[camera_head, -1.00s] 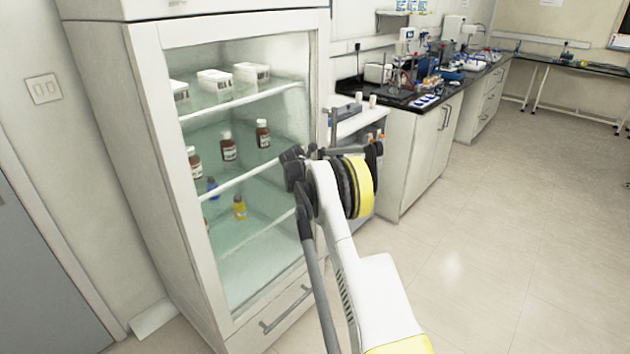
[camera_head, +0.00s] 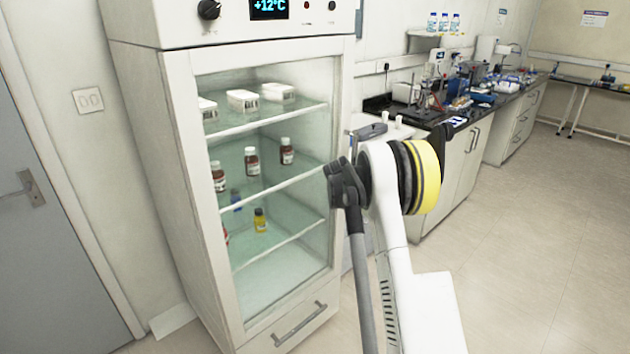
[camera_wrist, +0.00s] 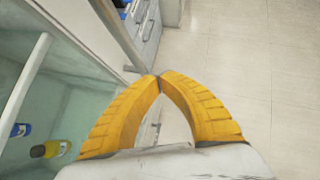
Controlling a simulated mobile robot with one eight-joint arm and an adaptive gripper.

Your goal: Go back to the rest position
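My gripper (camera_wrist: 158,78) shows in the wrist view as two yellow-orange fingers whose tips meet. Nothing is visible between them. The fingers are beside the front of a glass-fronted fridge (camera_wrist: 75,60), with bare floor beyond. In the head view my white arm with its yellow band rises in front of the fridge's right edge (camera_head: 345,120). The gripper itself cannot be made out in the head view.
The fridge holds white boxes (camera_head: 242,100), brown bottles (camera_head: 252,161) and a yellow bottle (camera_head: 260,220). A lab bench (camera_head: 455,165) with equipment stands to the right. The floor (camera_head: 540,250) at right is clear. A grey door (camera_head: 45,250) is at left.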

